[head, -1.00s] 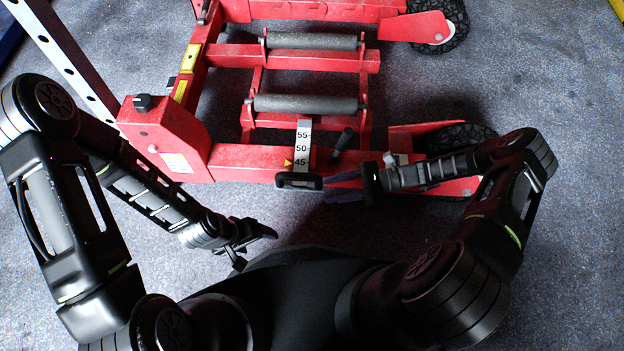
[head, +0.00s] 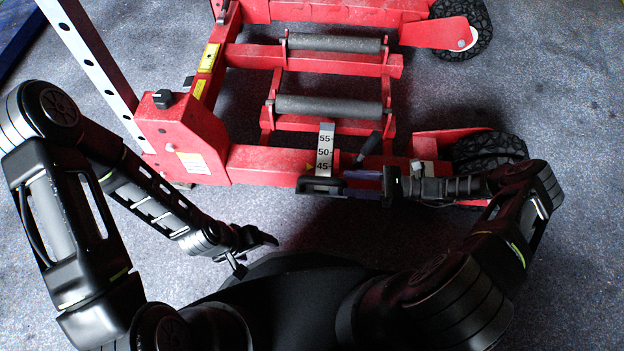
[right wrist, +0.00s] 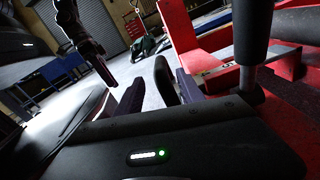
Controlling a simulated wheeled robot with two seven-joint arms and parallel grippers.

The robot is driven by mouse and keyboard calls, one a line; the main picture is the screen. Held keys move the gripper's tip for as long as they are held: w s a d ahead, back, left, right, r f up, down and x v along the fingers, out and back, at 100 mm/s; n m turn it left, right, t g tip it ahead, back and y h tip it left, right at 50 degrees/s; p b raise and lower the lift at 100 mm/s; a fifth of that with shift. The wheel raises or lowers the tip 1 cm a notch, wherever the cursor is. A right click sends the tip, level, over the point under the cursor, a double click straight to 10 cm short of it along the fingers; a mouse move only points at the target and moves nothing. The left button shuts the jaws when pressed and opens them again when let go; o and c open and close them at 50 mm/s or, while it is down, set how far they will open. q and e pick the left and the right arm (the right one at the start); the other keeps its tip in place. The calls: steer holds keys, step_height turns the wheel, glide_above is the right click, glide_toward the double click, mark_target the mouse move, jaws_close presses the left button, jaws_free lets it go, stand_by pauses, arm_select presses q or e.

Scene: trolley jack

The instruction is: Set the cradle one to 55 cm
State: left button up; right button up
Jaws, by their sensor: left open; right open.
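The red trolley jack (head: 265,160) carries a pale scale plate (head: 325,142) marked 45, 50 and 55 on its near rail. A yellow pointer (head: 310,167) sits by the 45 mark. A black handle (head: 322,187) is at the scale's lower end. My right gripper (head: 346,184) is open, its bluish fingers pointing left at the handle's right end. In the right wrist view a dark rounded piece, apparently the handle (right wrist: 166,80), shows between the open fingers; I cannot tell whether they touch it. My left gripper (head: 258,248) is open and empty, low over the floor.
A dark lever (head: 370,144) stands just right of the scale, close to my right gripper; it shows as a grey post in the right wrist view (right wrist: 251,45). Two grey rollers (head: 330,107) span the jack. A black knob (head: 163,98) tops the left housing. Wheels (head: 490,150) stand right.

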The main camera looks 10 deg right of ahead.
mark_target(324, 181)
steer(key=shift+w+a, duration=0.1)
steer(key=shift+a, duration=0.15)
steer(key=x, duration=0.7)
steer(key=shift+w+a+b, duration=0.1)
steer(key=shift+a+b, duration=0.25)
steer(key=shift+a, duration=0.05)
steer(key=shift+c, duration=0.6)
jaws_close()
stand_by(0.7)
